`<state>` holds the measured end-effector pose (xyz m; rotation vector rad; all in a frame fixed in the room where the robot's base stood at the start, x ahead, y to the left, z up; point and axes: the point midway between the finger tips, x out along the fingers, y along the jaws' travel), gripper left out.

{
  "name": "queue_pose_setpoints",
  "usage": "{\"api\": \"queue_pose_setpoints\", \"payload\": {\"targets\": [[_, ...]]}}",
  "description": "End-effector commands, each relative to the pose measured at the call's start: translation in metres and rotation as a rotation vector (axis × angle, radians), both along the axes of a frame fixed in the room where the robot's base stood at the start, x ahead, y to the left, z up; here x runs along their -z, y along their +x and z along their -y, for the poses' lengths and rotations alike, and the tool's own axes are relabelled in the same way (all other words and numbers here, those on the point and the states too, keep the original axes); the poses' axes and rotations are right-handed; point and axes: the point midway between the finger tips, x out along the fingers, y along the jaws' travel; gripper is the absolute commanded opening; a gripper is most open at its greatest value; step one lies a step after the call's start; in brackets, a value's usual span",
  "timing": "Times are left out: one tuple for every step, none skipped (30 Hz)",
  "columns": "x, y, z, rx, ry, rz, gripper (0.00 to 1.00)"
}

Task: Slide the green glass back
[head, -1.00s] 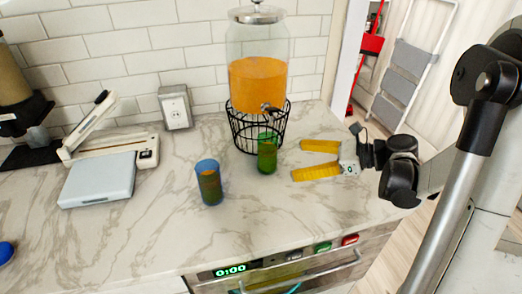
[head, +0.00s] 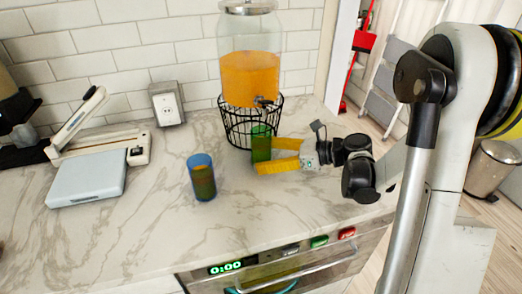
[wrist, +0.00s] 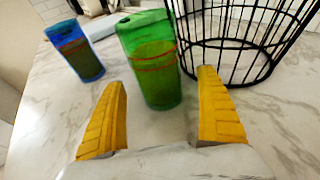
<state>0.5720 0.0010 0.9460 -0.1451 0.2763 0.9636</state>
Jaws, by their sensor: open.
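The green glass (head: 261,143) stands upright on the marble counter, just in front of the wire stand of the drink dispenser. In the wrist view the green glass (wrist: 153,62) is straight ahead, between and beyond my two yellow fingertips. My gripper (head: 268,155) is open and low over the counter, coming from the right, with its fingertips beside the glass in the head view. Nothing is held. I cannot tell whether a finger touches the glass.
A blue glass (head: 202,177) stands to the left, also seen in the wrist view (wrist: 75,50). The dispenser (head: 250,75) on its black wire stand (head: 238,128) is close behind the green glass. A kitchen scale (head: 87,184) lies further left. The counter's front middle is clear.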

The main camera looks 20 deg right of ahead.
Motion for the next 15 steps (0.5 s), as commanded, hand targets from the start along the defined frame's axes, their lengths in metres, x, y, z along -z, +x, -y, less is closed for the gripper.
{"api": "queue_pose_setpoints", "payload": {"targets": [[0.0006,0.0009,-0.0016,0.0,0.0,0.0,0.85],[0.0008,0.0013,-0.0021,0.0,0.0,0.0,0.85],[0.0009,0.0016,-0.0026,0.0,0.0,0.0,0.85],[0.001,0.0019,-0.0028,0.0,0.0,0.0,0.85],[0.0011,0.0019,-0.0028,0.0,0.0,0.0,0.85],[0.0011,0.0019,-0.0028,0.001,0.0,0.0,0.85],[0.0011,0.0019,-0.0028,0.001,0.0,0.0,0.85],[0.001,0.0019,-0.0028,0.001,0.0,0.0,0.85],[0.001,0.0019,-0.0028,0.001,0.0,0.0,0.85],[0.0009,0.0019,-0.0028,0.001,0.0,0.0,0.85],[0.0009,0.0019,-0.0028,0.001,0.0,0.0,0.8],[0.0009,0.0018,-0.0027,0.001,0.0,0.0,0.68],[0.0009,0.0018,-0.0027,0.0,0.0,0.0,0.58],[0.0009,0.0018,-0.0027,0.001,0.0,0.0,0.49],[0.0009,0.0018,-0.0027,0.001,0.0,0.0,0.37]]}}
